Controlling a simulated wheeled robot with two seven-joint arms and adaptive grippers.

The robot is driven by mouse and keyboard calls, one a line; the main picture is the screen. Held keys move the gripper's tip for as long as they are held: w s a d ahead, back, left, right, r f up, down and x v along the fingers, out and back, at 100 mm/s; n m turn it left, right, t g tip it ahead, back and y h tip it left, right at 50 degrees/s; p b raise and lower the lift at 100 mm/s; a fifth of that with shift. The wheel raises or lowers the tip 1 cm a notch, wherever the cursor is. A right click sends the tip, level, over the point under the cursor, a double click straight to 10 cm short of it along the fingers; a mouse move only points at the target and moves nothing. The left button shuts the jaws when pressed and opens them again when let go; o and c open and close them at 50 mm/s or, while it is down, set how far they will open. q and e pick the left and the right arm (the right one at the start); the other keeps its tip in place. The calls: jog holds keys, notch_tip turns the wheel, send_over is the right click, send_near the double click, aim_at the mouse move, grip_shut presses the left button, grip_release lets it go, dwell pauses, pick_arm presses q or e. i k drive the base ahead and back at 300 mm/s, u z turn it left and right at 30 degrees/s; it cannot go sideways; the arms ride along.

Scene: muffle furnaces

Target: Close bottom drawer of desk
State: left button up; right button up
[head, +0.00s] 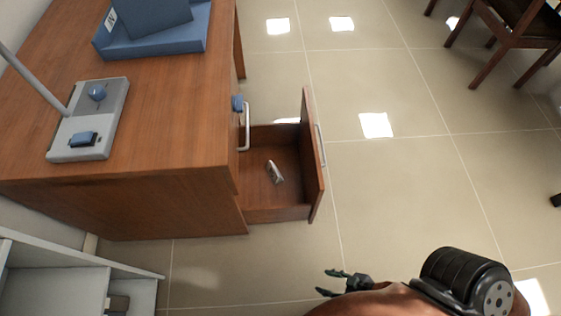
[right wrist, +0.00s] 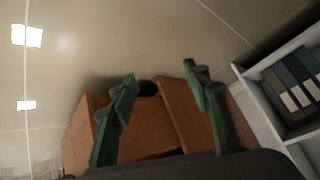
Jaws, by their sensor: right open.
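The brown wooden desk (head: 170,120) stands at the left in the head view. Its bottom drawer (head: 318,190) is pulled out to the right, with a bar handle (head: 321,145) on its front panel. A small pale object (head: 274,171) lies inside it. My right gripper (head: 328,282) is open and empty, below the drawer in the picture and apart from it. In the right wrist view its two green fingers (right wrist: 160,75) are spread, with brown wooden panels (right wrist: 145,130) beyond them. My left gripper does not show.
A grey lamp base (head: 95,120) and a blue tray (head: 185,40) are on the desk. A pale shelf unit (head: 60,290) stands at the lower left. Wooden chairs (head: 510,40) are at the upper right. The tiled floor (head: 410,180) right of the drawer is clear.

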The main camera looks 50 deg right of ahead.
aim_at(292, 146)
jog(key=u, duration=1.7)
jog(key=k, duration=1.45)
jog(key=z, duration=2.1)
jog(key=i, duration=0.5)
jog(key=z, duration=0.05)
jog(key=k, duration=0.5)
jog(key=z, duration=0.8)
jog(key=i, duration=0.6)
jog(key=u, duration=1)
